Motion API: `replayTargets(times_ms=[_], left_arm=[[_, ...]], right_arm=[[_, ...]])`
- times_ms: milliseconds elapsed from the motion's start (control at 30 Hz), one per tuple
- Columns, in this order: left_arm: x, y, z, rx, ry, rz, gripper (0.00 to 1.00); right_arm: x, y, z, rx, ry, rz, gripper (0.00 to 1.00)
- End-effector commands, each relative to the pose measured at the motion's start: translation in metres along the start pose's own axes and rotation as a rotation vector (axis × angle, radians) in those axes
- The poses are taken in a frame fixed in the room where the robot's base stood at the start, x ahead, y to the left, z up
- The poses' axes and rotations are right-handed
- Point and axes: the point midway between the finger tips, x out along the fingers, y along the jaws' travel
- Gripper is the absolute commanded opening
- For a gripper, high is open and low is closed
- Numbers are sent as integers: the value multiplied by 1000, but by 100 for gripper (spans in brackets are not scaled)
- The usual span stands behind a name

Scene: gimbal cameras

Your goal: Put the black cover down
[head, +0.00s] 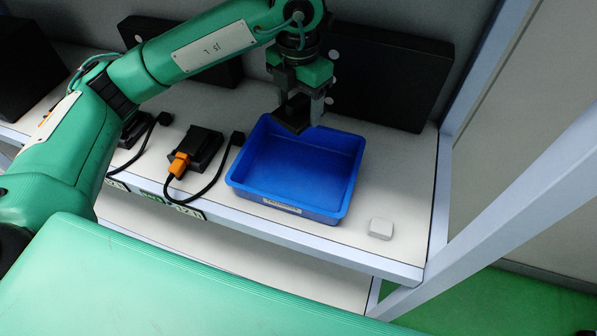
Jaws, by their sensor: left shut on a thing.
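My left gripper (300,101) comes in from the left and points down over the back edge of the blue tray. It is shut on a small dark piece, the black cover (290,114), which sits between its fingers. The cover looks tilted, and its lower edge overlaps the tray's back rim in the picture. I cannot tell whether it touches the rim. The blue tray (292,207) stands on the white shelf, and its visible floor is empty. My right gripper is not in view.
A black device with an orange plug (180,163) and cables lies left of the tray. A small white block (381,228) lies at the right front. A large black panel (395,80) leans behind. A pale upright post (490,70) stands at the right. The shelf right of the tray is mostly clear.

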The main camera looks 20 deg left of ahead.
Motion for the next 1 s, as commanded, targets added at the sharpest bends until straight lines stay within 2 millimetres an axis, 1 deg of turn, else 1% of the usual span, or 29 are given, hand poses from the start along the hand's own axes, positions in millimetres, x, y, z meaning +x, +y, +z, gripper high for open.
replayTargets(times_ms=[67,167,200,400,533,633,867,1000], left_arm=[[12,0,-1,-7,7,0,42],[35,0,-2,-8,8,-1,42],[46,0,-2,-7,10,-1,42],[100,0,-2,-7,9,-1,42],[129,0,-2,-6,7,-1,42],[144,0,-1,-5,4,0,42],[161,0,-1,-5,3,-1,42],[182,0,-1,-6,5,0,42]], right_arm=[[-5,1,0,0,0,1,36],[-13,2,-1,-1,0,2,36],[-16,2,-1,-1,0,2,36],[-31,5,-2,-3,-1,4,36],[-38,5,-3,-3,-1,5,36],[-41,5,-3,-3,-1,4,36],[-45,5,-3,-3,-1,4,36],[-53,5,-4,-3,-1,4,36]])
